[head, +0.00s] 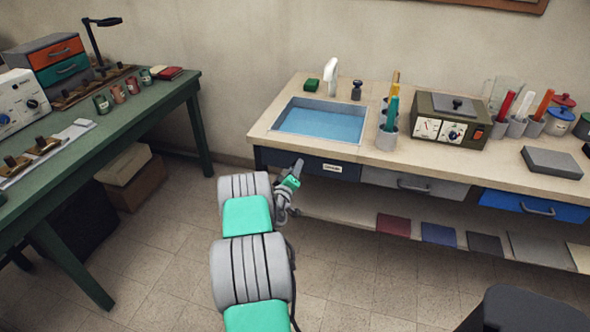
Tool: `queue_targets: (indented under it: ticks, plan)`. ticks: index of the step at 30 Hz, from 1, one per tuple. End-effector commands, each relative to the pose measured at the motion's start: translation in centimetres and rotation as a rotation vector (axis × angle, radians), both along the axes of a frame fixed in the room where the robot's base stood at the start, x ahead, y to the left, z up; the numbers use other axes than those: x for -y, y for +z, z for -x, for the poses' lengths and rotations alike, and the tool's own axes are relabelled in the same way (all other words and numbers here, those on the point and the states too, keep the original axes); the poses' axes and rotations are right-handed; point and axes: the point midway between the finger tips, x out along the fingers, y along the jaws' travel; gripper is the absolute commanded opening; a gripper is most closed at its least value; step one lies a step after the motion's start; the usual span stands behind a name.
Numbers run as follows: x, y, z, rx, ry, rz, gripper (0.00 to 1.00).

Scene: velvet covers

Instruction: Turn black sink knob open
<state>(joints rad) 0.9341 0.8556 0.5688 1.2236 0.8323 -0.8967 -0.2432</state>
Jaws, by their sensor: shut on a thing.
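The sink (318,123) is a light-rimmed basin of blue water set in the left part of the wooden counter. A white faucet (331,74) stands behind it. The black knob (356,91) stands upright on the counter at the sink's back right, with nothing touching it. My gripper (298,168) is low in front of the counter, at the dark blue drawer front (275,160) below the sink, well away from the knob. It is shut on what seems to be that drawer's handle, which the gripper hides.
A green sponge (311,85) lies behind the sink. A cup of coloured tools (388,138) and a dial box (447,121) stand to its right. A green workbench (135,108) fills the left side. Floor between bench and counter is mostly clear.

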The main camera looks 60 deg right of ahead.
Motion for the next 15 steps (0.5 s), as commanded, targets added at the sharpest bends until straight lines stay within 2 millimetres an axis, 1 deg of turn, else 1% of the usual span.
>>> queue_targets:
  ticks: [8, 15]
  plan:
    - [0.00, -0.41, -0.02, 0.077, 0.001, -0.012, 0.00]
    - [0.02, -0.70, 0.00, 0.243, 0.000, -0.037, 0.00]
